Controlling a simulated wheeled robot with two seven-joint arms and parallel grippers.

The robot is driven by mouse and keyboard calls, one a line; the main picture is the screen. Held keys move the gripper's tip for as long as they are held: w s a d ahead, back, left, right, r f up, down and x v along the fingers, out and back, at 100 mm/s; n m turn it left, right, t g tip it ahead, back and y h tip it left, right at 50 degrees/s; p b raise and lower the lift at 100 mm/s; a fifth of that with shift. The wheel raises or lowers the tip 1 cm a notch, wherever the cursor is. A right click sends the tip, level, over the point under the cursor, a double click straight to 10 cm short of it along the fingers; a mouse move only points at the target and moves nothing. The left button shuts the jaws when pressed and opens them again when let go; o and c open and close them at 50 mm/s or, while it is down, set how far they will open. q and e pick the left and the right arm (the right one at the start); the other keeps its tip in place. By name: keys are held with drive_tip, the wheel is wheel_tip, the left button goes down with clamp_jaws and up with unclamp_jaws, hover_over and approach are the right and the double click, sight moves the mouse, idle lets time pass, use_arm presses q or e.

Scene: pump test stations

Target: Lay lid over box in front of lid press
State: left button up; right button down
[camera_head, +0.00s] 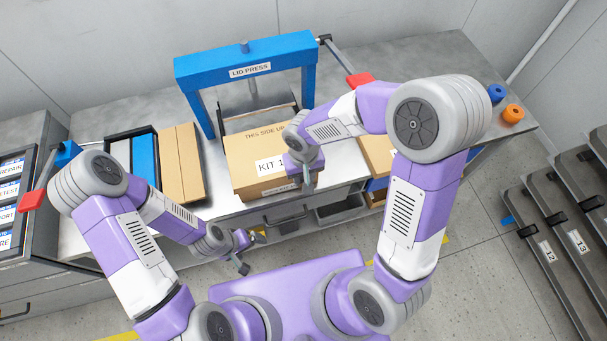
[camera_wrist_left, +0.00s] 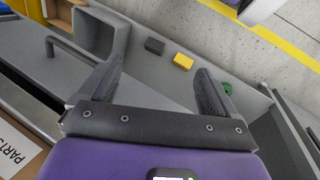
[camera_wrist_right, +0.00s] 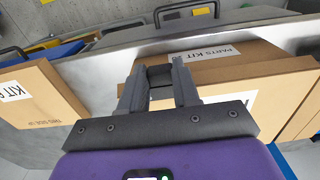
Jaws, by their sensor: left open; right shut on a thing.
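The blue lid press (camera_head: 246,68) stands at the back middle of the bench. In front of it is a cardboard box with a PARTS KIT label (camera_head: 283,188); that label also shows in the right wrist view (camera_wrist_right: 205,54). A cardboard lid marked THIS SIDE UP and KIT (camera_head: 246,150) covers the box top; I cannot tell whether it rests fully on the box. My right gripper (camera_head: 308,184) is at the lid's front right and shut on the lid (camera_wrist_right: 285,92). My left gripper (camera_head: 252,252) is open and empty, low in front of the bench.
Another KIT-marked cardboard piece (camera_wrist_right: 35,95) lies to the right on the bench (camera_head: 440,75). Flat cardboard (camera_head: 182,165) and a black rack with a blue piece (camera_head: 144,158) are at left. Orange and blue rings (camera_head: 512,113) sit at far right. Below are bins (camera_head: 340,208).

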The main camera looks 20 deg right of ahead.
drive_tip(key=shift+f+b, duration=0.45)
idle(0.4)
drive_tip(key=c, duration=0.7)
unclamp_jaws()
drive_tip(key=shift+c, duration=0.2)
wheel_tip(320, 180, up, 8)
drive_tip(key=shift+f+p, duration=0.15)
drive_tip(key=shift+p, duration=0.8)
wheel_tip(320, 180, up, 12)
drive_tip(key=p, duration=0.9)
drive_tip(key=shift+f, duration=0.1)
